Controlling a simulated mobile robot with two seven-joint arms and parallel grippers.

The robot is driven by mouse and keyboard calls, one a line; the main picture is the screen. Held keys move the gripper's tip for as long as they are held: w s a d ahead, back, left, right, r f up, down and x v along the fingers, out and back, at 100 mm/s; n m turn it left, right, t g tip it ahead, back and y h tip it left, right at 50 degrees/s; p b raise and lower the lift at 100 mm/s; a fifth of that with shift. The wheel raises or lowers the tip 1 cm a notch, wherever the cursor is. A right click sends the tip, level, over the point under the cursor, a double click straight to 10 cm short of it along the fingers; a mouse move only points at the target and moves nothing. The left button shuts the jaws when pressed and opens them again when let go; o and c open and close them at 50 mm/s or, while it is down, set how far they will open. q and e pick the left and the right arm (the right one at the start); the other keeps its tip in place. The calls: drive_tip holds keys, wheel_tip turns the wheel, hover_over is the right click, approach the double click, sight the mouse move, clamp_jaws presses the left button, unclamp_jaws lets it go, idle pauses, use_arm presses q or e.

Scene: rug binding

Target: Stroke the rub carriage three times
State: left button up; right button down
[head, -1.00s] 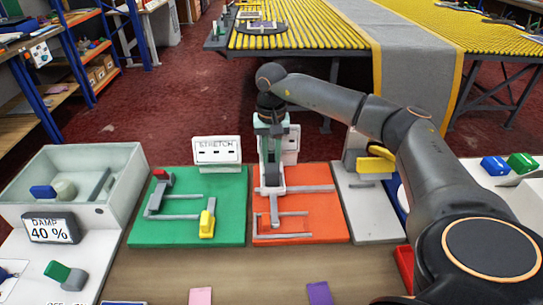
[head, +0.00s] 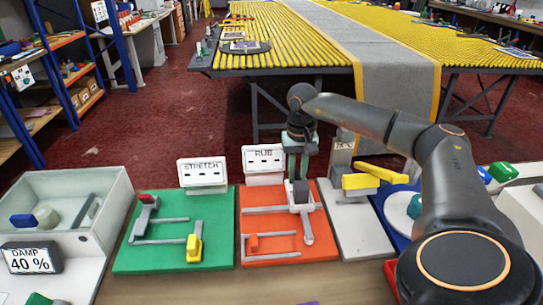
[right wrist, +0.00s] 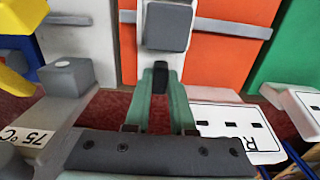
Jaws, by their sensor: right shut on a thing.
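The orange board (head: 283,256) carries a grey cross rail (head: 262,210) with the rub carriage (head: 301,208) on it, right of the rail's middle. The carriage has a dark grey block on top and a pale arm reaching toward the front of the board. The "RUB" sign (head: 264,160) stands behind the board. My right gripper (head: 297,172) reaches down behind the block and is shut on the carriage. In the right wrist view, the fingers (right wrist: 161,82) are close together around a dark piece beside the carriage's grey block (right wrist: 168,27). My left gripper is not in view.
A green board (head: 165,255) with a "STRETCH" sign (head: 203,172) lies to the left. A grey stand with a yellow bar (head: 360,182) is close on the right. A pale bin (head: 107,215) and "DAMP 40 %" display (head: 30,258) are far left.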

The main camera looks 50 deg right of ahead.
drive_tip(key=shift+s+d, duration=0.95)
drive_tip(key=shift+d, duration=0.3)
drive_tip(key=c, duration=0.8)
unclamp_jaws()
drive_tip(key=shift+s, duration=0.1)
drive_tip(key=shift+o, duration=0.2)
drive_tip(key=shift+r, duration=0.1)
drive_tip(key=shift+r, duration=0.25)
wheel_tip(320, 180, up, 12)
drive_tip(key=p, duration=0.1)
drive_tip(key=shift+f, duration=0.1)
